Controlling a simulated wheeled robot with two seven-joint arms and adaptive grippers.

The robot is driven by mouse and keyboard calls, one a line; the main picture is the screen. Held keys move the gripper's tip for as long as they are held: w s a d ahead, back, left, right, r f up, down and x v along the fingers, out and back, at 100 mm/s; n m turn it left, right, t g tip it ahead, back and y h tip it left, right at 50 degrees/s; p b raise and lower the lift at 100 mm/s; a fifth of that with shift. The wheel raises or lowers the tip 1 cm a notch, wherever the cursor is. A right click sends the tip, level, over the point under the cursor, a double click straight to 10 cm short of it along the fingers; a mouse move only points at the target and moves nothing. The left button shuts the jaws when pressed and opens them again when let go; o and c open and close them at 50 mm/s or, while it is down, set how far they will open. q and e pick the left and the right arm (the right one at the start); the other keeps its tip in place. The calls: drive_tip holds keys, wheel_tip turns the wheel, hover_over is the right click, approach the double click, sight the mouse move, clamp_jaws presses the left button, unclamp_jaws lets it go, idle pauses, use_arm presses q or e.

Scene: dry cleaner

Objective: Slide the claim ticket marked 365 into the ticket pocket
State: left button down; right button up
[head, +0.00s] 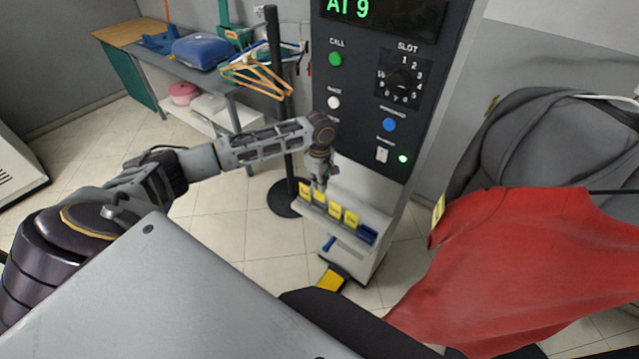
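Several yellow tickets (335,210) stand in a row on the ledge at the front of the dark control cabinet. Their print is too small to read, so I cannot tell which is 365. My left gripper (319,184) points down over the left part of this row, at or just above the tickets. I cannot tell whether its fingers touch or hold one. A blue holder (367,235) sits at the right end of the ledge; I cannot tell whether it is the ticket pocket. My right gripper is out of view.
The cabinet (345,110) carries buttons, a slot dial (403,80) and a green display. A red garment (510,260) with a yellow tag (438,208) and a grey garment (535,140) hang at right. A black post (280,120) stands left of the cabinet.

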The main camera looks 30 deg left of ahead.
use_arm(q)
drive_tip(key=shift+f, duration=0.6)
drive_tip(key=shift+f, duration=0.7)
drive_tip(key=shift+f, duration=0.1)
drive_tip(key=c, duration=1.6)
unclamp_jaws()
drive_tip(key=shift+o, duration=0.2)
drive_tip(key=shift+r, duration=6)
